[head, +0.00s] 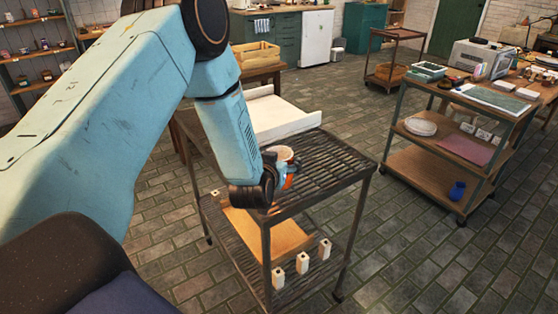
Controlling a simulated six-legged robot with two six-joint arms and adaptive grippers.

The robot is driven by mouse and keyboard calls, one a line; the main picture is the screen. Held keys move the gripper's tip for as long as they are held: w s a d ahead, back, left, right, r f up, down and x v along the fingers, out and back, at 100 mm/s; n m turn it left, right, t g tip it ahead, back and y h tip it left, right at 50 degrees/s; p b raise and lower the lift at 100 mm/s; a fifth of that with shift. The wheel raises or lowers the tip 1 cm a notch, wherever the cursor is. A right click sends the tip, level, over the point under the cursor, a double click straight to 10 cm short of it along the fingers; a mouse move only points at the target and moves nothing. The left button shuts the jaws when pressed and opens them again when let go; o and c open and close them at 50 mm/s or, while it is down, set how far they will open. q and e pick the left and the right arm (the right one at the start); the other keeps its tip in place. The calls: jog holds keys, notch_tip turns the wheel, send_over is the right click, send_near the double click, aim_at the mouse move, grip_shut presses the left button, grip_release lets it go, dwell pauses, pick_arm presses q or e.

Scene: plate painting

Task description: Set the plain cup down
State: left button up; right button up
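A cup (284,154) with a pale rim and a tan inside shows upright at the top of a dark slatted cart (325,168). Below its rim are orange and blue patches; I cannot tell whether they belong to the cup. My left gripper (272,181) reaches down from the left and is right at the cup's near left side. The dark gripper body hides part of the cup, and its fingertips are not clear. I cannot tell whether it grips the cup, or whether the cup's base touches the slats. My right gripper is not in view.
The slatted top right of the cup is bare. A white tray (285,118) stands behind it. The lower shelf holds a tan board (270,232) and several small pale blocks (303,263). A wooden cart (440,170) with a blue vase (457,190) stands right, across open floor.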

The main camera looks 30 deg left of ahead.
pick_arm(q)
jog(key=shift+o, duration=0.8)
jog(key=shift+w+d, duration=0.1)
jog(key=shift+w, duration=0.05)
jog(key=shift+r, duration=0.25)
jog(key=v, duration=1.2)
jog(key=shift+p, duration=0.45)
jog(key=shift+f, duration=0.15)
